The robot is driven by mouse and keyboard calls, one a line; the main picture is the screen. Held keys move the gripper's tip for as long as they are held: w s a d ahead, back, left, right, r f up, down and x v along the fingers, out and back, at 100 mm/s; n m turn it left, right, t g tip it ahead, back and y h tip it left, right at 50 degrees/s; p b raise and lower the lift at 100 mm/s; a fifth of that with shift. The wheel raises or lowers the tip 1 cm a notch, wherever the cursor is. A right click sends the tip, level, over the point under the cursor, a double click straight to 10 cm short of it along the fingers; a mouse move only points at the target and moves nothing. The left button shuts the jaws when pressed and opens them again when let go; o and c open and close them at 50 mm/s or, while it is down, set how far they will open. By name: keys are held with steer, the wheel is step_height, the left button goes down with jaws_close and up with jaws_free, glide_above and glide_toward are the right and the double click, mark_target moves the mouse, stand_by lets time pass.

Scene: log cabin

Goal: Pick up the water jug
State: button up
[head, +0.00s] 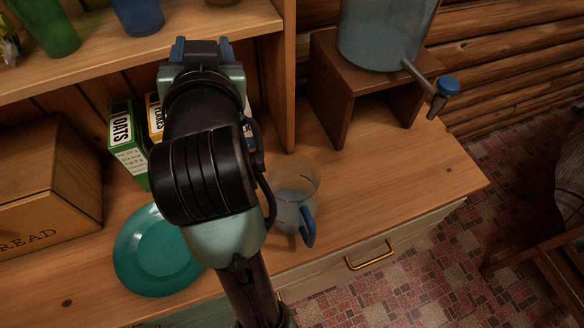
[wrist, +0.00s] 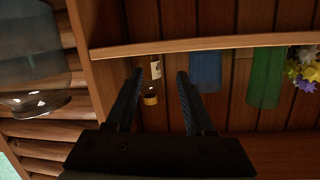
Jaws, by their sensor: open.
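A clear jug (head: 294,192) with a blue handle (head: 308,228) stands on the wooden counter near its front edge, right of my forearm in the head view. Part of it is hidden behind my arm. It seems to hold some pale blue water. My gripper (head: 201,43) is high up by the shelf, pointing away from the jug. In the wrist view my gripper (wrist: 160,75) has its two fingers apart with nothing held between them. The jug with the blue handle does not show in the wrist view.
A large water dispenser (head: 385,35) with a blue-topped tap (head: 446,87) stands on a wooden stand (head: 330,85). A teal plate (head: 155,255), bread box (head: 45,190) and oats box (head: 127,145) are on the left. A shelf (wrist: 230,43) and a small bottle (wrist: 151,95) lie ahead of my gripper.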

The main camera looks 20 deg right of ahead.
mark_target(311, 240)
steer(key=s+d+f+m+g+p, duration=0.1)
steer(key=s+f+m+g, duration=0.1)
steer(key=f, duration=0.3)
steer(key=s+d+f+m+g+h+p, duration=0.1)
steer(key=s+f+m+g+p, duration=0.1)
steer(key=s+f+g, duration=0.2)
steer(key=s+d+f+m+g+h+p, duration=0.1)
steer(key=s+d+f+m+g, duration=0.1)
steer(key=f, duration=0.3)
steer(key=shift+s+d+f+m+g, duration=0.1)
steer(key=shift+s+f+m+g, duration=0.25)
steer(key=shift+s+m+g, duration=0.3)
steer(key=s+d+f+m+g+h, duration=0.1)
steer(key=s+d+f+m+g, duration=0.1)
steer(key=s+f+m+g, duration=0.6)
steer(key=f+n+t, duration=0.1)
steer(key=s+d+f+n+t, duration=0.1)
steer(key=f, duration=0.1)
steer(key=d+f+n+t, duration=0.1)
steer(key=shift+s+f, duration=0.25)
steer(key=shift+f, duration=0.1)
steer(key=shift+p+x, duration=0.9)
steer(key=shift+x, duration=2.3)
steer(key=shift+w+d, duration=0.1)
steer(key=shift+w, duration=0.15)
steer(key=shift+r, duration=0.1)
jaws_close()
